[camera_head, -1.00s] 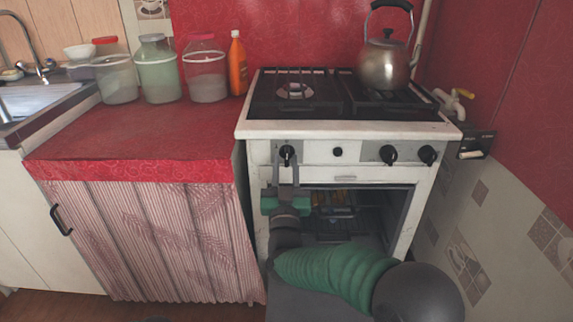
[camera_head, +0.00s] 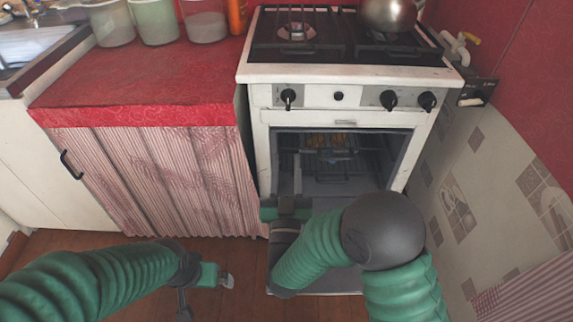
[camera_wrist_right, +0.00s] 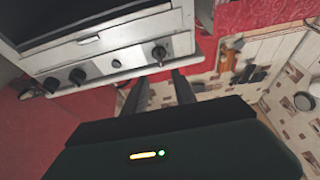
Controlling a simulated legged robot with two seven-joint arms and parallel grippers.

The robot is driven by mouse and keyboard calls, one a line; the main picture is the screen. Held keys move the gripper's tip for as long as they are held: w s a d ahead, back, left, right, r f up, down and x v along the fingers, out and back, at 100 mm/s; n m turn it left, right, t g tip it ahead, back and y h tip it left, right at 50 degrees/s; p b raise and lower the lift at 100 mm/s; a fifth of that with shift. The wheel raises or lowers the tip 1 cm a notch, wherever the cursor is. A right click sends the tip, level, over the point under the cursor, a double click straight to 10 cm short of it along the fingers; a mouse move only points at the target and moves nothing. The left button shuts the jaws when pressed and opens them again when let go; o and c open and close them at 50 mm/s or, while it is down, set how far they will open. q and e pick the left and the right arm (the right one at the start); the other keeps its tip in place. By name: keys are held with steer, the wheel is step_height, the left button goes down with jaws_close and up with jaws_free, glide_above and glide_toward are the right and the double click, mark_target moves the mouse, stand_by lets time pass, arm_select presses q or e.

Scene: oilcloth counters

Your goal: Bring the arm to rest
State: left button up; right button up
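My right gripper (camera_head: 286,180) is in front of the open oven, below the stove's left knob (camera_head: 288,97). Its two fingers point up and stand apart with nothing between them. They also show apart in the right wrist view (camera_wrist_right: 162,85), just below the stove's knob panel. My left gripper (camera_head: 225,281) is low over the floor, in front of the curtained counter. It seems to hold nothing, but its finger gap cannot be made out. The white stove (camera_head: 350,75) has a kettle (camera_head: 391,14) on its back right.
The oven (camera_head: 340,160) is open, with orange-brown items on a rack inside. Its lowered door is partly hidden behind my right arm. The red counter (camera_head: 150,85) is left of the stove, with jars (camera_head: 155,22) at its back. Wooden floor (camera_head: 130,238) is clear at lower left.

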steer(key=shift+v, duration=0.75)
steer(key=w+d+f+n+g+y, duration=0.2)
steer(key=w+d+f+g, duration=0.2)
steer(key=f+g, duration=0.2)
steer(key=s+d+f+g, duration=0.5)
steer(key=d+f+g, duration=0.1)
steer(key=s+d+f+m+g+h+p, duration=0.15)
steer(key=s+d+g, duration=0.3)
steer(key=s, duration=0.45)
steer(key=s+d+g+h+p, duration=0.1)
steer(key=s+d+g+p, duration=0.15)
steer(key=s+d, duration=0.5)
step_height(320, 180, up, 36)
steer(key=s+a+p, duration=0.1)
steer(key=p, duration=3.4)
steer(key=shift+a+f+g, duration=0.15)
steer(key=shift+a+g, duration=0.25)
